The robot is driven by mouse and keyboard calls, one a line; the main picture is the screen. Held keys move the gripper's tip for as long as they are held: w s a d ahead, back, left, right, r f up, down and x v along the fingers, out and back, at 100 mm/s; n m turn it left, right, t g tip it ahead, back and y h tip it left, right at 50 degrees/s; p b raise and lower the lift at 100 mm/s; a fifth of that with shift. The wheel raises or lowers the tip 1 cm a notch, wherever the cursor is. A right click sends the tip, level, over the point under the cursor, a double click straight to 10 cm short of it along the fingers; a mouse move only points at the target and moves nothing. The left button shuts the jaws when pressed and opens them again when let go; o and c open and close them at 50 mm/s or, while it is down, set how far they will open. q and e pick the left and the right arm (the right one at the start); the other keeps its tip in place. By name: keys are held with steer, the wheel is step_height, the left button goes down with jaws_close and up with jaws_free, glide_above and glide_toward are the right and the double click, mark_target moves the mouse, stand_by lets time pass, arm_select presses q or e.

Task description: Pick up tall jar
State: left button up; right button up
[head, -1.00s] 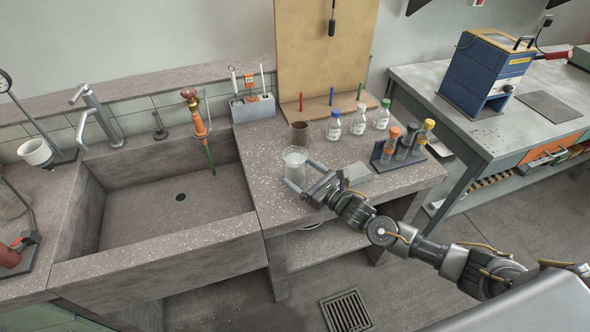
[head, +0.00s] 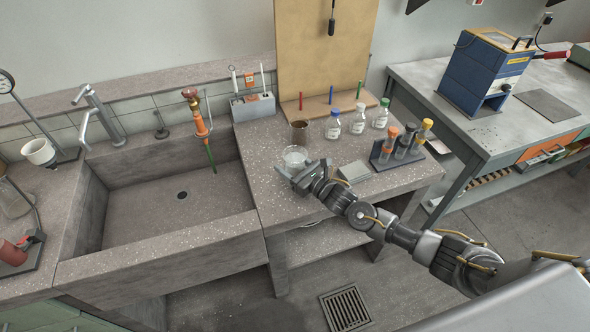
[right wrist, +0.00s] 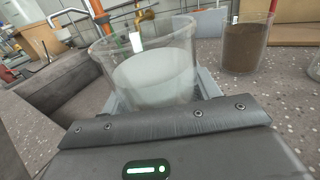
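The clear glass jar (head: 295,156) with pale contents stands upright on the speckled bench, just right of the sink. In the right wrist view the jar (right wrist: 150,68) fills the middle, close in front of my palm. My right gripper (head: 292,172) is low at the jar's near side, fingers apart. In the right wrist view one finger of the gripper (right wrist: 157,95) lies on each side of the jar. I see no clear squeeze, and contact with the glass is hard to tell. The gripper hides the jar's lower part in the head view. My left gripper is out of view.
A brown-filled glass (head: 300,132) stands close behind the jar. Several capped bottles (head: 357,120) stand behind to the right. A vial rack (head: 397,148) and a flat grey slab (head: 354,171) are at the right. The sink (head: 165,205) opens at the left.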

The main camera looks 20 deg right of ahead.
steer(key=c, duration=0.6)
steer(key=shift+o, duration=0.2)
steer(key=shift+r, duration=0.2)
steer(key=shift+r, duration=0.6)
steer(key=s+a+r+b, duration=0.2)
steer(key=s+r+b, duration=0.1)
steer(key=s+r, duration=1)
steer(key=s+d+f, duration=0.3)
steer(key=s+d, duration=0.3)
steer(key=d, duration=0.3)
steer(key=shift+s+f, duration=0.2)
